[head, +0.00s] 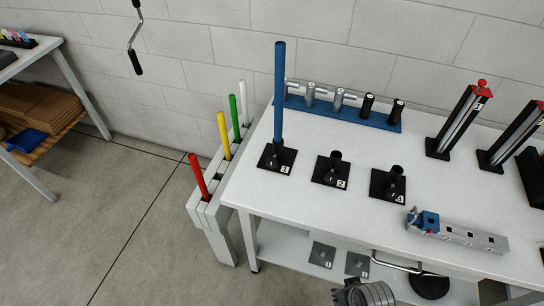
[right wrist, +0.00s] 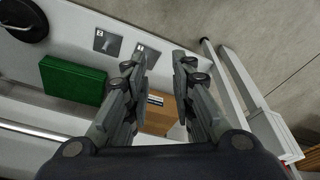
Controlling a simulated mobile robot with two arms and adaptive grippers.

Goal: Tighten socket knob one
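Socket one is a black square base (head: 277,159) marked 1 at the left of the white table. A blue rod (head: 279,95) stands upright in it. A small dark knob (head: 272,161) seems to sit low on its front side; its detail is too small to tell. My right gripper shows in the right wrist view (right wrist: 161,68) with its two fingers apart and nothing between them. It points down in front of the table, over the lower shelf. A grey part of my arm shows at the head view's bottom edge. My left gripper is not in view.
Empty sockets two (head: 331,171) and three (head: 388,185) stand to the right. A blue rack (head: 342,114) lies behind them. Red, yellow, green and white rods (head: 201,177) stand left of the table. A drawer handle (head: 397,263) juts from the front. A green box (right wrist: 73,80) is below.

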